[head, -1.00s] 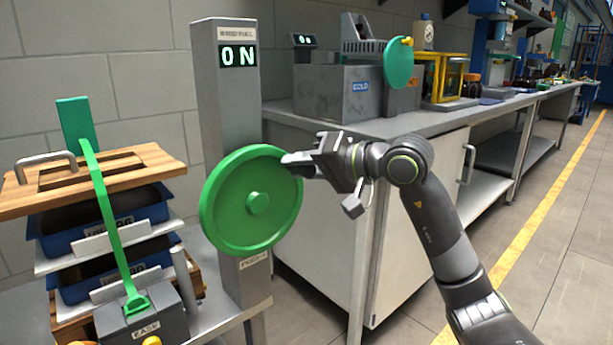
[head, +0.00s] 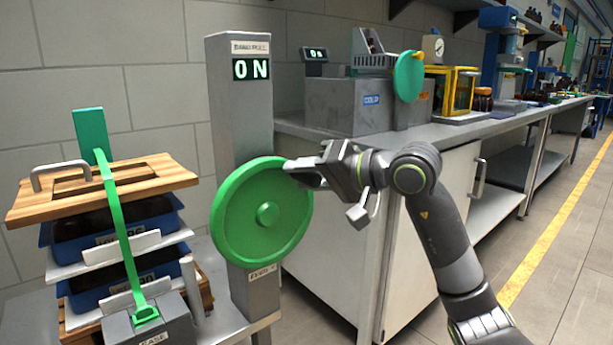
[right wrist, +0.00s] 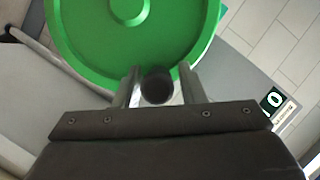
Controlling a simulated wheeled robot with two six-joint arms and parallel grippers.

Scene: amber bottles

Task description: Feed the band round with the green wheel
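The green wheel (head: 240,225) is on the front of a grey post (head: 238,100) whose display reads ON. My right gripper (head: 300,170) is at the wheel's upper right rim. In the right wrist view its fingers (right wrist: 158,78) stand on both sides of a dark round knob (right wrist: 156,87) at the wheel's edge, close against it. A green band (head: 122,225) runs from a green block (head: 92,132) down over the front of a stack to a grey box (head: 150,325). My left gripper is not in view.
The stack has a wooden board (head: 150,175) with a metal handle on top and blue trays (head: 110,230) below. A grey bench (head: 440,131) with a COLD-marked box (head: 345,108) stands behind my right arm. Open floor lies at the right.

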